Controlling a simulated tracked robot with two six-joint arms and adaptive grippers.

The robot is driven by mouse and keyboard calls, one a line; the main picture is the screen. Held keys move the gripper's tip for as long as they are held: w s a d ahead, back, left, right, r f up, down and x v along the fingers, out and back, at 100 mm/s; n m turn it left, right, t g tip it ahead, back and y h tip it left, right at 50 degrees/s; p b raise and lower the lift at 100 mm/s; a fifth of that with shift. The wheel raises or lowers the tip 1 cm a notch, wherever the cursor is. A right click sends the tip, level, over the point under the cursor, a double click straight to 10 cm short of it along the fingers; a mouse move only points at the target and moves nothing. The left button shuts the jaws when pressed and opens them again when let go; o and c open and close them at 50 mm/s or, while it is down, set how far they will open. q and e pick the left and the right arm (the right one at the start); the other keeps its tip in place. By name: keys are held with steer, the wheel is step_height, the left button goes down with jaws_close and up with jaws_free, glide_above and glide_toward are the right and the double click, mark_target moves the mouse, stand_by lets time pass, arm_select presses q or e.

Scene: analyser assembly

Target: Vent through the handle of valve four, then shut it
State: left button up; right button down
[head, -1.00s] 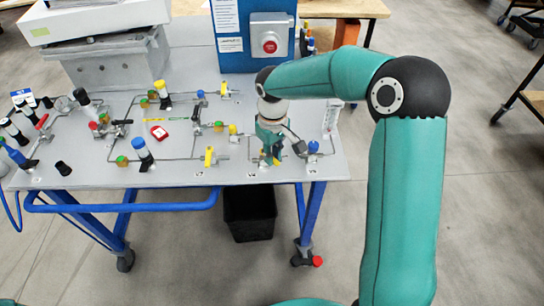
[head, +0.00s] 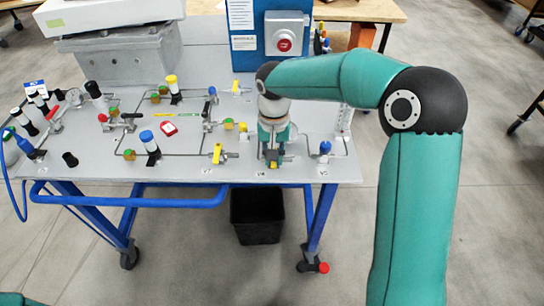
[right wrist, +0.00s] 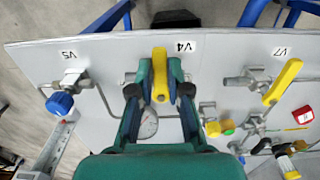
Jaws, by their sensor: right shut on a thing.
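Valve four, labelled V4 (right wrist: 186,47), is at the front edge of the panel. Its yellow handle (right wrist: 160,76) lies between the two fingers of my right gripper (right wrist: 160,88), which is shut on it. In the right wrist view the handle runs straight up and down the picture, in line with the fingers. In the head view my right gripper (head: 273,154) points down at the valve and hides most of it. My left gripper is not in view.
The V7 valve (right wrist: 282,82) has a slanted yellow handle. The V5 valve with a blue knob (right wrist: 59,103) is on the other side. A blue box with a red button (head: 284,45) stands behind. A black bin (head: 257,216) is below the panel's front edge.

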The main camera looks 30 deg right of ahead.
steer(key=shift+w+a+r, duration=0.1)
steer(key=shift+w, duration=0.05)
steer(key=c, duration=1.1)
jaws_free()
step_height(320, 180, up, 12)
steer(key=shift+f, duration=0.1)
